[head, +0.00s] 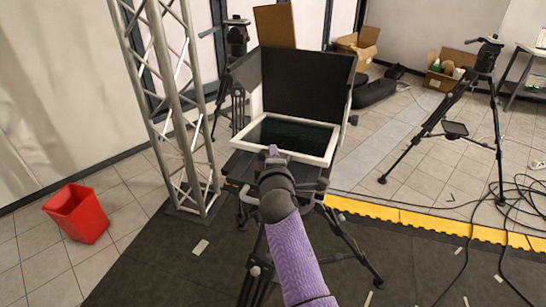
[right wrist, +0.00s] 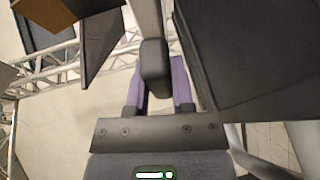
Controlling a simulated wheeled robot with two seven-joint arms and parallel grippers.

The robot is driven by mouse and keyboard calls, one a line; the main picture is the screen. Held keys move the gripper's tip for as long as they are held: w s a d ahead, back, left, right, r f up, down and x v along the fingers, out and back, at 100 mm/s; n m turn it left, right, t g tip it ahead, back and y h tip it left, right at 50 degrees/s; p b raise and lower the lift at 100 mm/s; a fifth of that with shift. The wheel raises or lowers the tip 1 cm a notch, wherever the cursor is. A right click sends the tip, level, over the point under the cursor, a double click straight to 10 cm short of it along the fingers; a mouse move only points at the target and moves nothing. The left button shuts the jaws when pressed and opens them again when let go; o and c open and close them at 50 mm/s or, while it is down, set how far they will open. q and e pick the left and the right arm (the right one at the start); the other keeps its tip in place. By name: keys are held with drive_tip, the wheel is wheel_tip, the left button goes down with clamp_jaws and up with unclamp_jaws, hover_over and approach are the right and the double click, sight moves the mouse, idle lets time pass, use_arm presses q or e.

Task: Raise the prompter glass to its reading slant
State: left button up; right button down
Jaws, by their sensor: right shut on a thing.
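The prompter glass (head: 290,133) is a dark pane in a white frame (head: 315,161). It lies low and close to flat in front of an upright black hood (head: 305,88), on top of a black tripod stand. My right gripper (head: 272,153) is at the near edge of the frame. In the right wrist view its two purple fingers (right wrist: 158,92) are shut on a dark grey tab (right wrist: 154,65) at the end of a pale bar (right wrist: 148,20). In the head view my gripper and wrist hide the tab. My left gripper is not in view.
Another tripod (head: 455,115) stands at the right. Cables (head: 515,190) lie on the floor there. A yellow edge strip (head: 430,222) borders the dark mat.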

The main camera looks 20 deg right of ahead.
idle(0.3)
drive_tip(key=shift+g, duration=0.6)
drive_tip(key=r+p, duration=0.1)
drive_tip(key=p, duration=0.1)
drive_tip(key=r+p, duration=0.2)
drive_tip(key=p, duration=0.1)
drive_tip(key=w+r+p, duration=0.1)
drive_tip(key=r+p, duration=0.1)
drive_tip(key=shift+d+r+p, duration=0.1)
drive_tip(key=shift+d+p, duration=0.2)
drive_tip(key=shift+d, duration=0.05)
drive_tip(key=w+d+r+p, duration=0.3)
drive_tip(key=w+r+p, duration=0.1)
drive_tip(key=r, duration=0.4)
drive_tip(key=shift+p, duration=0.35)
drive_tip(key=c, duration=0.5)
unclamp_jaws()
drive_tip(key=shift+w+d+f, duration=0.2)
drive_tip(key=shift+w, duration=0.05)
drive_tip(key=p+v, duration=0.1)
drive_tip(key=v, duration=0.9)
drive_tip(key=shift+d+p, duration=0.1)
drive_tip(key=shift+p, duration=0.2)
